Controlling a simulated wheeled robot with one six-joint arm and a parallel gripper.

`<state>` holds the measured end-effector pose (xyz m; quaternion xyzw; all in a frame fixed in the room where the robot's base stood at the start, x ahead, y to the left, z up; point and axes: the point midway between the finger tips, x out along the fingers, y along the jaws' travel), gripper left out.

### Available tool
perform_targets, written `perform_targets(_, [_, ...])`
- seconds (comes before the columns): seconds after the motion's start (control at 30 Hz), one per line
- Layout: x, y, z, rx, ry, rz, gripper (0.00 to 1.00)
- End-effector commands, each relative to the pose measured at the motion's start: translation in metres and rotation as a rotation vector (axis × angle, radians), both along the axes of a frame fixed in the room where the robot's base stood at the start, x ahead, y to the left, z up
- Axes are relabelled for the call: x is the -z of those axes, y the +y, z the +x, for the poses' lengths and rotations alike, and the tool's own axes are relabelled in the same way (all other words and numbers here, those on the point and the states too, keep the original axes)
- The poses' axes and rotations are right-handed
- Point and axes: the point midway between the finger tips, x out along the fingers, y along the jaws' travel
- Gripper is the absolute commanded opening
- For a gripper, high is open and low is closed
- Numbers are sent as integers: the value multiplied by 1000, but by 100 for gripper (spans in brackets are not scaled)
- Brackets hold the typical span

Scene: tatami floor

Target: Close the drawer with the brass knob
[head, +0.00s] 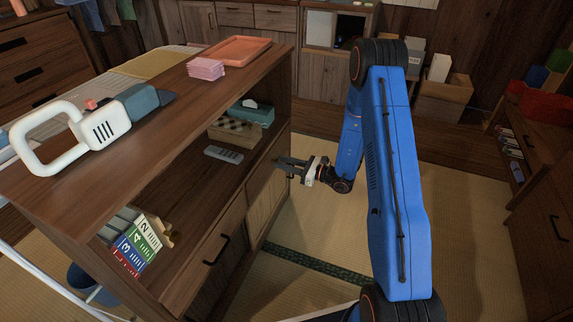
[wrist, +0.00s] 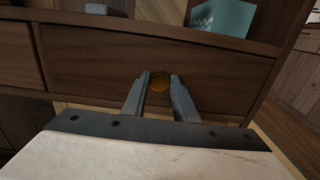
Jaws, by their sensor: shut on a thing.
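The brass knob (wrist: 159,84) shows in the wrist view between the two fingertips of my gripper (wrist: 160,80), which is shut on it. The dark wooden drawer front (wrist: 95,68) spreads behind the knob, below the cabinet's shelf edge. In the head view my gripper (head: 286,166) points left at the right-hand part of the cabinet front (head: 262,176). The knob cannot be made out in the head view. How far the drawer stands out from the cabinet cannot be told clearly.
A neighbouring drawer with a black handle (head: 217,250) is on the left. Open shelves above hold a teal tissue box (head: 252,112), a remote (head: 223,154) and several books (head: 138,245). Tatami floor (head: 315,235) is clear in front. A wooden cabinet (head: 545,190) stands on the right.

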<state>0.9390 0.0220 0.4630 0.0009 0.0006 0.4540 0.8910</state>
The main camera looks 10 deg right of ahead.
Motion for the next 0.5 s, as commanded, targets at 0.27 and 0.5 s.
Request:
perform_targets(0.27, [-1, 1, 2, 0, -3, -1, 44])
perform_targets(0.5, [-1, -1, 1, 0, -3, -1, 44])
